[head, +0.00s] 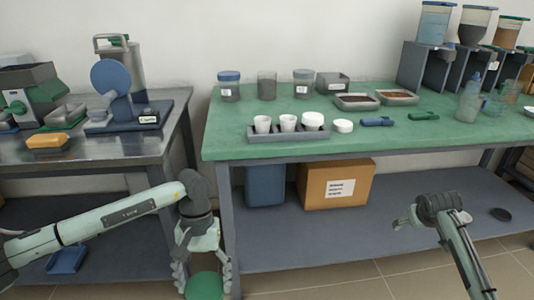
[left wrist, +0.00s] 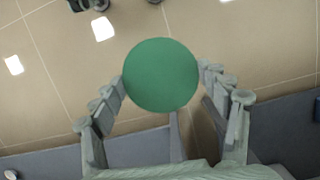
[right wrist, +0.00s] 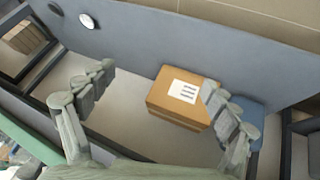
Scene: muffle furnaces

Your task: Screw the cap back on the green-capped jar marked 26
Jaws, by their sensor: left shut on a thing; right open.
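A round green cap (head: 205,286) is held between the fingers of my left gripper (head: 203,272), low in front of the green table's left leg. The left wrist view shows the green disc (left wrist: 160,75) face-on between both fingers. An uncapped clear jar (head: 267,86) stands at the back of the green table between two blue-capped jars (head: 229,86) (head: 303,85). No number 26 is readable on any jar. My right gripper (head: 402,220) is open and empty in front of the lower shelf; its spread fingers show in the right wrist view (right wrist: 155,90).
The green table (head: 350,134) also bears a grey rack (head: 288,133) with white crucibles, two trays and blue and green tools. Dispensers stand at the back right. Below are a cardboard box (head: 335,185) and a blue bin (head: 265,185). A metal bench (head: 90,150) with equipment is at left.

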